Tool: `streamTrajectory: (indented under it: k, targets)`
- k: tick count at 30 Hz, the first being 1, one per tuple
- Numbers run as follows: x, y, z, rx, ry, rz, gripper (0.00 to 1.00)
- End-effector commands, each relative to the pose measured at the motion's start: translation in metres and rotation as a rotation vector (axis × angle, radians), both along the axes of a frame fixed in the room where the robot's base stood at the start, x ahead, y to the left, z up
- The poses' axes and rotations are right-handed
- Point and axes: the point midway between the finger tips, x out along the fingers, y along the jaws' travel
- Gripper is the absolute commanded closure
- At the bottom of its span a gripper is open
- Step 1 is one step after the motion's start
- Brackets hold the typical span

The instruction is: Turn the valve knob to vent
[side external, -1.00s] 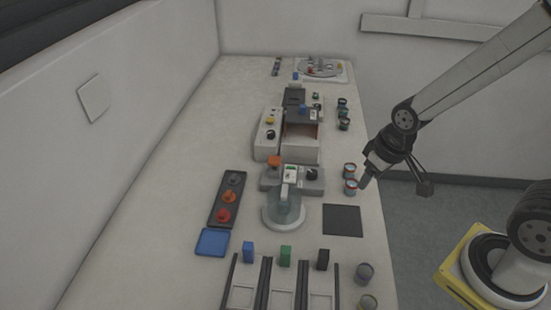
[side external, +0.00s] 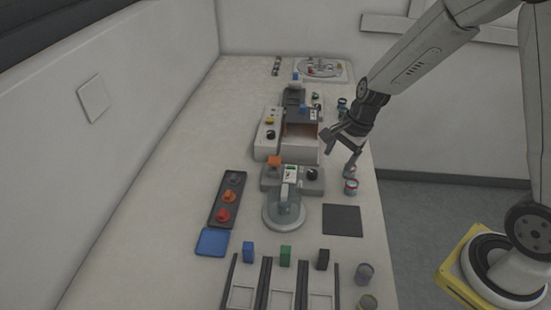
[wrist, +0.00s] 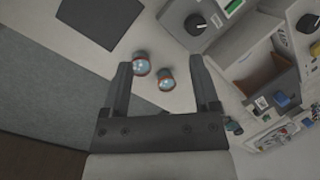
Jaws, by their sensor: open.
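A grey unit (side external: 305,187) with a clear round chamber (side external: 284,212) in front stands mid-table. It carries a black knob (side external: 312,174) on its right and an orange knob (side external: 274,161) at its back left. The black knob, which looks like the valve knob, also shows at the top of the wrist view (wrist: 195,24). Its marks are too small to read. My gripper (side external: 351,170) points down to the right of the unit, apart from the knob. In the wrist view my gripper (wrist: 160,64) is open, with nothing held between its fingers.
Two small cups (wrist: 140,65) (wrist: 167,79) show between my fingers in the wrist view. A dark mat (side external: 342,220) lies nearer the front. A white press unit (side external: 300,150) stands behind the grey unit. Slotted rails (side external: 268,285) fill the front; the table's left side is bare.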

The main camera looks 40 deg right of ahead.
Motion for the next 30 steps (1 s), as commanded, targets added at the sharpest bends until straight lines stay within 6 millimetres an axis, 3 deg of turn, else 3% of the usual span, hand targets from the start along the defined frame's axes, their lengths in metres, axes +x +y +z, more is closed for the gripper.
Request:
streamTrajectory:
  k: [6,12,23,30]
  targets:
    - [0.034,-0.013,-0.016,0.158,0.083,-0.419,0.22]
    - [0.051,-0.020,-0.022,0.239,0.127,-0.621,0.22]
    - [0.054,-0.020,-0.025,0.254,0.136,-0.655,0.22]
    - [0.056,-0.015,-0.039,0.253,0.137,-0.652,0.22]
